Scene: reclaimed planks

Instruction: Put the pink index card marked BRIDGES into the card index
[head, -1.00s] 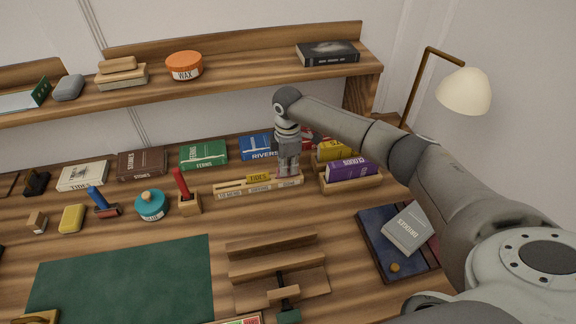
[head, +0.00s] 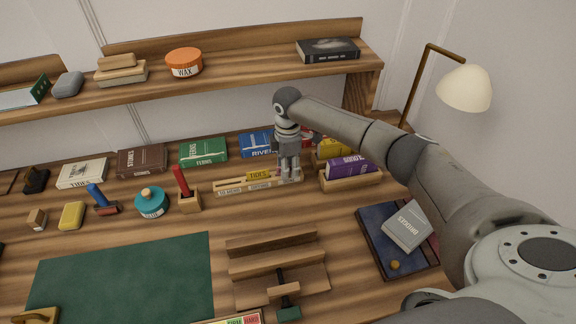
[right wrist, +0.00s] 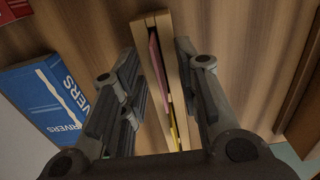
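The card index (head: 232,190), a long narrow wooden holder, stands on the desk; it also shows in the right wrist view (right wrist: 147,25). A pink card (right wrist: 155,58) is inside its slot, edge up, between the wooden walls. Its lettering cannot be read from here. A yellow card marked TIDES (head: 258,175) sits in the same index and shows as a thin yellow edge in the wrist view. My right gripper (head: 288,178) is over the right end of the index. Its fingers (right wrist: 158,95) are apart, one on each side of the holder. My left gripper is out of view.
Just right of the gripper stands a wooden holder (head: 350,183) with a purple CLOUDS book (head: 350,167). A blue RIVERS book (head: 258,144) lies behind. A grey BRIDGES book (head: 407,227) lies on a dark blue tray (head: 375,222).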

